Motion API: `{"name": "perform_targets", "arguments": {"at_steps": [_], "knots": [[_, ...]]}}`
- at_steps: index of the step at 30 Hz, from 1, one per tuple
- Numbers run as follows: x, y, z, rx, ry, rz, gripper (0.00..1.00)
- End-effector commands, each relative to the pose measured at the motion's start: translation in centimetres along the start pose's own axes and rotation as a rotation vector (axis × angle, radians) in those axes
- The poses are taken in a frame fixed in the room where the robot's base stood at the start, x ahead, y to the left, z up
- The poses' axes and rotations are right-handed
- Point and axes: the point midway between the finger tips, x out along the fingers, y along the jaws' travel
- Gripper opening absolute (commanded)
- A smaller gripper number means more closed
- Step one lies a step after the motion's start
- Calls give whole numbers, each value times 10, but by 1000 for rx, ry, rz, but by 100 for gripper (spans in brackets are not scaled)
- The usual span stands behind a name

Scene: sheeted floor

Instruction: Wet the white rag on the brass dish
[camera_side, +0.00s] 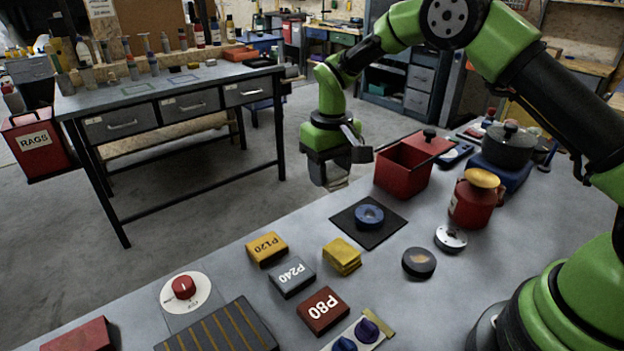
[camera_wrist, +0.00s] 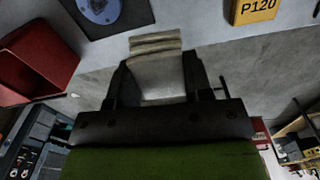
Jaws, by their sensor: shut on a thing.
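My gripper (camera_side: 338,176) is shut on the white rag (camera_side: 336,172), a pale folded pad, up in the air near the bench's far edge, left of the red bin. The rag (camera_wrist: 156,72) also shows between the dark fingers of my gripper (camera_wrist: 156,78) in the wrist view. The brass dish (camera_side: 482,178) tops a red can (camera_side: 474,205) at the right of the bench, well apart from my gripper. The rag is not touching the dish. Whether the rag is damp cannot be told.
An open red bin (camera_side: 402,172) and a dark mat (camera_side: 388,234) with a blue disc (camera_side: 369,216) lie between rag and can. A pot (camera_side: 508,146) stands behind the can. Labelled blocks, including P80 (camera_side: 322,311), and a yellow stack (camera_side: 342,257) stand in front.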

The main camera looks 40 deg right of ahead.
Motion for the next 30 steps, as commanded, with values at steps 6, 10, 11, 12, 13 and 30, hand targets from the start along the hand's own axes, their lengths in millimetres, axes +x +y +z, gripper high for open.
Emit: {"name": "perform_targets", "arguments": {"at_steps": [6, 10, 11, 12, 13, 30], "knots": [[-24, 108, 22, 230, 2, 1, 27], [-38, 167, 52, 373, 3, 0, 27], [-41, 180, 60, 405, 3, 0, 27], [-44, 195, 72, 447, 3, 0, 27], [-47, 205, 80, 479, 3, 0, 27], [-52, 267, 156, 702, -1, -1, 27]]}}
